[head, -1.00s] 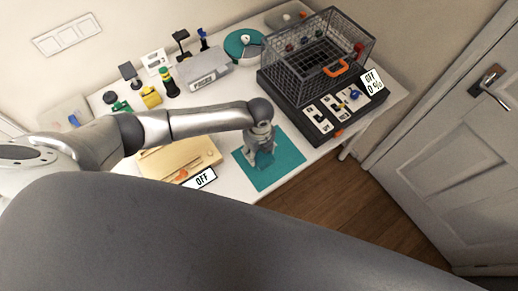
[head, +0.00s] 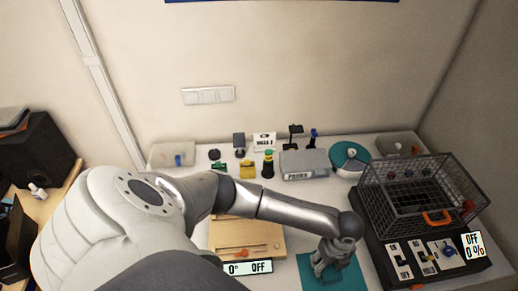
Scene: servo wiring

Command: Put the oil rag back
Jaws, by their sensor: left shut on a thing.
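My left gripper (head: 320,270) points down at the teal sheet (head: 348,279) at the front of the table, right of the wooden board. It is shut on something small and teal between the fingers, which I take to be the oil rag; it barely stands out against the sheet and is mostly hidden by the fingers. I cannot tell whether it is lifted clear of the sheet. My right gripper is out of view.
A wire cage (head: 415,190) on a black switch base stands at the right. A wooden board (head: 240,237) with an OFF display lies left of the sheet. A grey box (head: 305,163), a round teal-and-white container (head: 349,158) and several small items line the back.

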